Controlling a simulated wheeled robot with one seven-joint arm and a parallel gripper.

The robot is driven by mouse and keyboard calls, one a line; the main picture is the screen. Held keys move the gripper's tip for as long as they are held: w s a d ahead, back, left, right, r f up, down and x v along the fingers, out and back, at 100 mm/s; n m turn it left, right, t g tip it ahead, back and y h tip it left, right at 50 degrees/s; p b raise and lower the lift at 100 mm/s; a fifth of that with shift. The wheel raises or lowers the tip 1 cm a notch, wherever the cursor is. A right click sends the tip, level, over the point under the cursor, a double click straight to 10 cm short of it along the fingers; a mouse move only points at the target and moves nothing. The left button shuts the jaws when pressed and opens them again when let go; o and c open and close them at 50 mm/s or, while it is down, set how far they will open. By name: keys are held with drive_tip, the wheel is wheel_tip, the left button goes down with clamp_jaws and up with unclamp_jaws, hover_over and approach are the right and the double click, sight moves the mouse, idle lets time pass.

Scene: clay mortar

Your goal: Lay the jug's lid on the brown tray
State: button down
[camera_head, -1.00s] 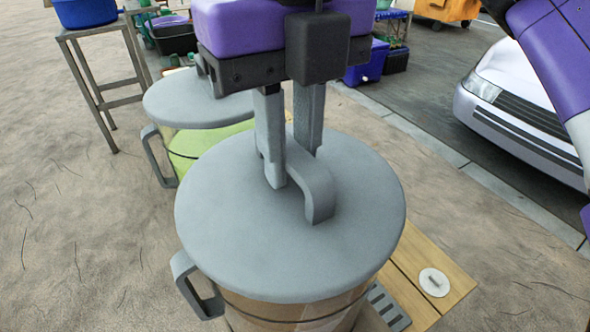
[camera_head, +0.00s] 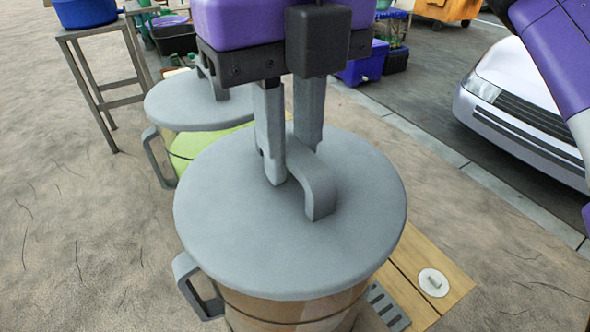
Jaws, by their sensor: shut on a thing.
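The jug's lid (camera_head: 240,220) is a wide grey disc with a raised arched handle (camera_head: 318,190). My gripper (camera_head: 291,166) is shut on that handle from above, one finger on each side. The lid is level over a large see-through jug (camera_head: 290,312) with brownish contents and a grey side handle (camera_head: 190,285). The lid hides the jug's rim, so I cannot tell how wide any gap between them is. I cannot make out a brown tray in this view.
A second jug (camera_head: 200,148) with green contents and a grey lid (camera_head: 185,105) stands behind left. A tan wooden board (camera_head: 405,265) at lower right bears a small white disc (camera_head: 433,282) and a grey slotted piece (camera_head: 385,308). A metal stand (camera_head: 100,85) is at upper left.

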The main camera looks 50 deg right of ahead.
sight(289, 139)
drive_tip(key=shift+r+p, duration=1.1)
drive_tip(key=shift+r, duration=0.95)
